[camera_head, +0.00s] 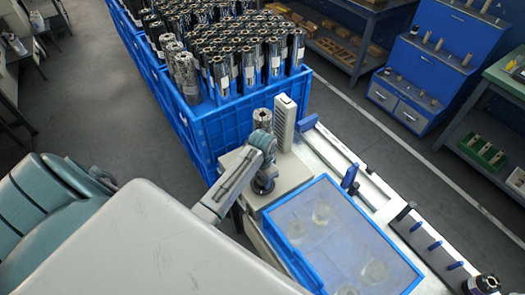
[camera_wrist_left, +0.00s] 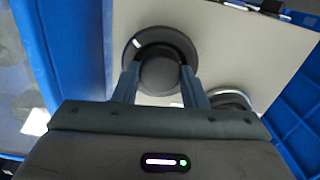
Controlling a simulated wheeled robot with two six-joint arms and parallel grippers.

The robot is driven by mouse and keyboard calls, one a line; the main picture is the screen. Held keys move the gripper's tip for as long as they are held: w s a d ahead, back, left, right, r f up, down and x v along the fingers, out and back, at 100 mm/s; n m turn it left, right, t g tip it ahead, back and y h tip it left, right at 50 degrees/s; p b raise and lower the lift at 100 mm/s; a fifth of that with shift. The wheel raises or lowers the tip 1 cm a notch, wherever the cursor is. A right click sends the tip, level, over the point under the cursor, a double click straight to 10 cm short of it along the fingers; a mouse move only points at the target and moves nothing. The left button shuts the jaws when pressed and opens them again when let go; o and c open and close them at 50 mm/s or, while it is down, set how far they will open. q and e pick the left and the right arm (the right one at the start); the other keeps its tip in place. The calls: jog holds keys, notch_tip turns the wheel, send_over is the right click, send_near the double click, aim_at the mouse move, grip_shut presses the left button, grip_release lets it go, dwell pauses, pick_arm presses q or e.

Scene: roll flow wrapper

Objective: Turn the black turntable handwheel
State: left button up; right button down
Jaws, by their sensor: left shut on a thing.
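The black turntable handwheel (camera_wrist_left: 160,40) is a round dark disc with a raised hub on the light panel of the machine. In the head view only a dark bit of the handwheel (camera_head: 263,187) shows below my gripper. My left gripper (camera_wrist_left: 159,73) is shut on the handwheel, with one finger on each side of its hub. In the head view my left gripper (camera_head: 265,172) reaches down over the light machine box (camera_head: 292,172). My right gripper is in neither view.
A dark roll (camera_head: 262,118) stands just behind my gripper, beside a pale upright unit (camera_head: 284,122). A blue-framed clear cover (camera_head: 335,240) lies at the front right. A blue crate (camera_head: 215,125) full of dark rolls stands behind. Grey floor is open at right.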

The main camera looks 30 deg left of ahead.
pick_arm(q)
jog(key=shift+w+r, duration=0.15)
jog(key=o, duration=0.8)
jog(key=shift+o, duration=0.9)
notch_tip(320, 180, up, 8)
jog(key=b, duration=0.2)
jog(key=shift+b, duration=0.3)
jog(key=shift+r+p, duration=0.4)
jog(key=shift+r, duration=0.95)
